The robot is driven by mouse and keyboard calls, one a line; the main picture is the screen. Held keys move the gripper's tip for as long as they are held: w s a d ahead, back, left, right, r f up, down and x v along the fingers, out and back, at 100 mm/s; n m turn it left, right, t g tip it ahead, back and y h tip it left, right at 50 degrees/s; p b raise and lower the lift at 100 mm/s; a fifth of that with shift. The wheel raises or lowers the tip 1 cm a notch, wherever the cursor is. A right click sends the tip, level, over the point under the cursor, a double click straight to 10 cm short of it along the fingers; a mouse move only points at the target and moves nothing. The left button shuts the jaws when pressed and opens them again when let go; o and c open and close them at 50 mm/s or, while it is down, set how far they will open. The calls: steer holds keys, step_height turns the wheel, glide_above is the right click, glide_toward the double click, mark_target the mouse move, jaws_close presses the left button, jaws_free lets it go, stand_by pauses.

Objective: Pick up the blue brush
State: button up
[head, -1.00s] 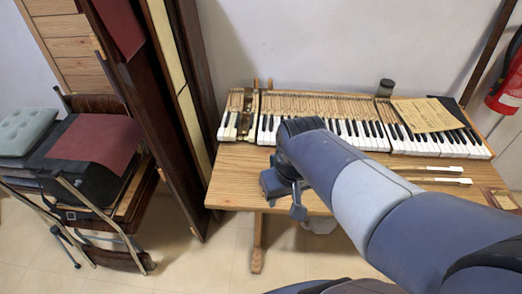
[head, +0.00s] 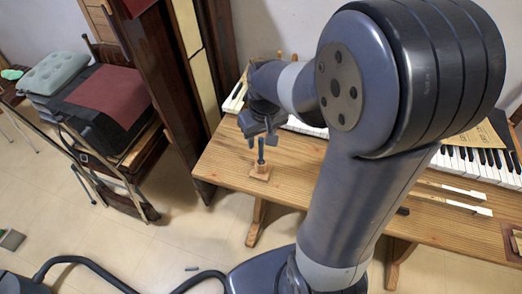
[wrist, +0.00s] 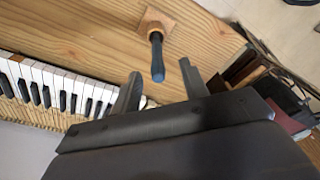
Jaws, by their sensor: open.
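The blue brush (head: 261,151) stands upright in a small square wooden block (head: 260,173) near the table's left front edge. In the wrist view, the brush (wrist: 157,60) rises from the block (wrist: 155,22) toward the camera. My gripper (head: 262,141) is above it, pointing down, with its fingers apart. In the wrist view, the brush's top end lies between the two fingertips of my gripper (wrist: 160,70), with a visible gap on each side. How far down the fingers reach beside the brush is hard to tell. The gripper holds nothing.
The wooden table (head: 225,157) carries a piano keyboard (head: 480,160) behind my arm. Loose white keys (head: 455,206) lie on the table at right. A dark wooden panel (head: 180,100) and stacked chairs (head: 110,110) stand left. A hose (head: 85,261) lies on the floor.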

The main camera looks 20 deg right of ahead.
mark_target(261, 146)
steer(key=shift+w+d+f, duration=0.1)
steer(key=shift+w+f, duration=0.15)
steer(key=shift+f, duration=1.05)
steer(key=shift+w+f, duration=0.2)
steer(key=shift+f, duration=1.05)
steer(key=shift+c, duration=0.4)
jaws_close()
step_height(261, 146, up, 10)
steer(key=shift+r, duration=0.1)
